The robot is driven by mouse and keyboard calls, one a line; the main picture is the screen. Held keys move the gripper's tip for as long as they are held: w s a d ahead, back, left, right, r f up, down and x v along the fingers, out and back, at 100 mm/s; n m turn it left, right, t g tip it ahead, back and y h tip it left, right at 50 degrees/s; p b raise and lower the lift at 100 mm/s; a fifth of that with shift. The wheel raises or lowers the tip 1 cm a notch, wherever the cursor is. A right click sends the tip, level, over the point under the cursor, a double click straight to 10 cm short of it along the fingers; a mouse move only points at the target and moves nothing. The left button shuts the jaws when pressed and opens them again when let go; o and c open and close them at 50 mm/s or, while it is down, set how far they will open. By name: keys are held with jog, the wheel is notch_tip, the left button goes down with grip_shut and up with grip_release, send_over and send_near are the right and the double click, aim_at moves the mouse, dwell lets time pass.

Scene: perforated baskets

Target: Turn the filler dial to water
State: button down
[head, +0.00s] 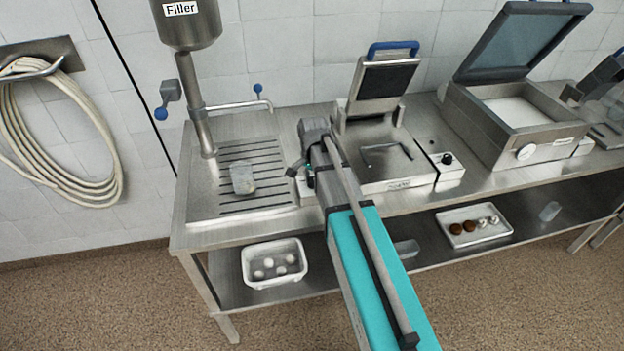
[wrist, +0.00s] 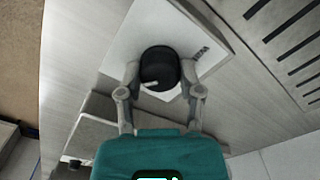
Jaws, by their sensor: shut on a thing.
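The filler dial (wrist: 158,66) is a round black knob with a pale pointer mark, on a white panel (wrist: 200,28). In the wrist view my gripper (wrist: 160,76) has one finger on each side of the knob, shut on it. The pointer mark faces toward my gripper's palm. A small dark label is printed on the panel to the right of the knob; it is too blurred to read. In the head view my gripper (head: 303,168) is at the counter beside the drain grate and hides the dial. The filler (head: 187,22) hangs above the grate at upper left.
A clear container (head: 242,179) stands on the slotted drain grate (head: 262,204). A press with a blue handle (head: 393,48) and a lidded machine (head: 520,118) are to the right. The lower shelf holds a white basket (head: 272,282) and a tray (head: 473,241).

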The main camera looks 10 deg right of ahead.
jog(key=n, duration=0.3)
jog(key=shift+n, duration=0.4)
jog(key=n, duration=1.3)
dwell(0.3)
jog(key=shift+c, duration=1.3)
grip_release()
jog(key=shift+r, duration=0.1)
